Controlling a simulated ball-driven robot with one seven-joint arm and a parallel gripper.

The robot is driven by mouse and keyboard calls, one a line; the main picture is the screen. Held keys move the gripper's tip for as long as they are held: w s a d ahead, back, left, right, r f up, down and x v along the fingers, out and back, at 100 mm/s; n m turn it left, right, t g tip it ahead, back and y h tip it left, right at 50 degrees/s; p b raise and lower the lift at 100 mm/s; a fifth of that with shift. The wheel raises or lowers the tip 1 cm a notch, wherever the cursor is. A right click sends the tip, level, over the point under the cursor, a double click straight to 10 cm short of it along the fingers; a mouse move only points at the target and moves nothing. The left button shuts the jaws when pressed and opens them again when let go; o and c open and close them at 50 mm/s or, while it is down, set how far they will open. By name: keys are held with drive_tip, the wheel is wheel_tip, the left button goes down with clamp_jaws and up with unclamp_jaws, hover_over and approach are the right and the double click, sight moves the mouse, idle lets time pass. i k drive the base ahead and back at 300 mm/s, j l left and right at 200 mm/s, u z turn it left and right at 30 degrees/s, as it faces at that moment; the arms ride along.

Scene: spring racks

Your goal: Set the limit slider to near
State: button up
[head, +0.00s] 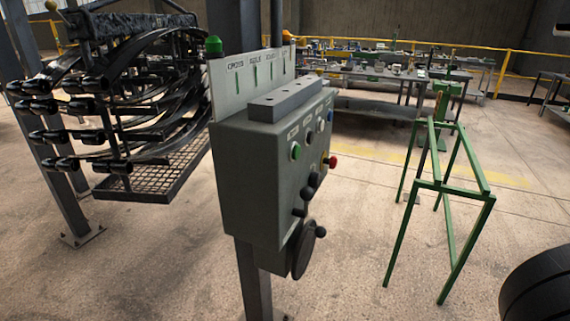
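A grey-green control box (250,185) stands on a dark post in the middle of the head view, seen at an angle. Its front face carries a green button (295,152), a red button (331,161) and several black knobs (313,180). A dark round disc (304,252) hangs below the knobs. A pale back plate (222,80) with labels and green vertical marks rises behind a grey block (285,97) on the box top. I cannot tell which part is the limit slider or where it is set. My gripper is not in view.
A rack of black leaf springs (150,95) with a mesh tray (160,168) stands at left. A green metal stand (446,187) is at right. A black rounded object (538,290) fills the lower right corner. Open floor (350,240) lies between box and stand.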

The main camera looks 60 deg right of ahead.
sight(302, 42)
drive_tip(key=z, duration=1.35)
